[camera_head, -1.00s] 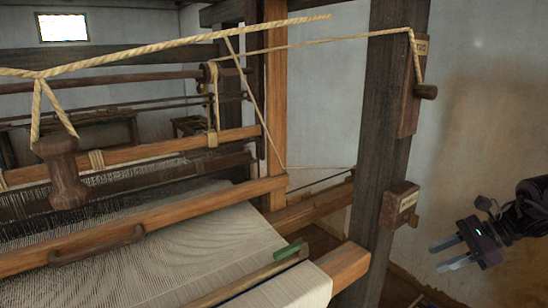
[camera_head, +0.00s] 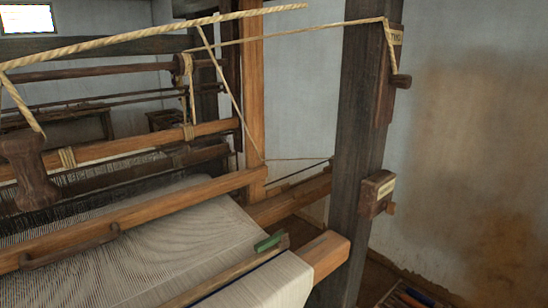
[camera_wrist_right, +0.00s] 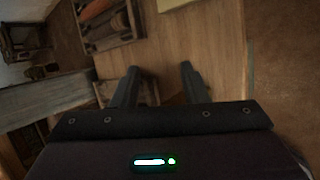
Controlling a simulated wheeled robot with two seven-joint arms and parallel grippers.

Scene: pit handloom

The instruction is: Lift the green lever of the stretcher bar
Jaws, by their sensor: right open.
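The green lever (camera_head: 269,242) lies on the right end of the stretcher bar (camera_head: 228,274), a long wooden bar running across the pale cloth (camera_head: 190,250) near its front edge. In the head view neither gripper shows. My right gripper (camera_wrist_right: 157,80) shows in the right wrist view, with its two dark fingers apart and nothing between them. Beyond the fingers is a brown plank-like surface; I see no green lever in that view. My left gripper is out of sight.
A wooden beater beam (camera_head: 140,217) crosses above the cloth. A handle (camera_head: 29,170) hangs from a rope at left. A tray (camera_head: 407,296) sits low at right.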

